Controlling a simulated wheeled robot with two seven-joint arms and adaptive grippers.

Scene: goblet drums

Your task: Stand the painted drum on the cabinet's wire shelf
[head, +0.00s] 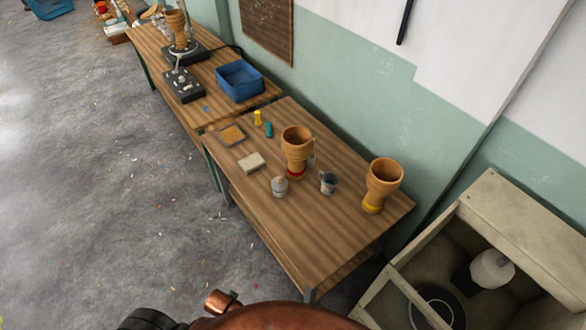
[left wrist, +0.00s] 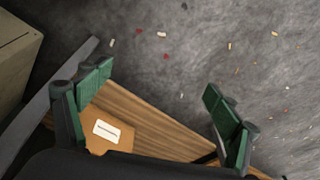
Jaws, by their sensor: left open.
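Two clay-coloured goblet drums stand upright on the near wooden bench (head: 330,240) in the head view. One drum (head: 296,150) has a red band low down; the other drum (head: 383,185), nearer the bench's right end, has a yellow band. A third goblet-shaped piece (head: 177,30) stands on a round stand on the far bench. I cannot tell for certain which is the painted drum. I cannot make out a wire shelf. My left gripper (left wrist: 158,105) is open, with nothing between its green-padded fingers. My right gripper is not in view.
A pale open-fronted box or cabinet (head: 520,212) stands at lower right, holding a white-topped bottle (head: 491,268). Around the drums are a small jar (head: 280,187), a cup (head: 328,183) and a pale block (head: 251,162). A blue bin (head: 239,80) sits beyond. The floor at left is mostly clear.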

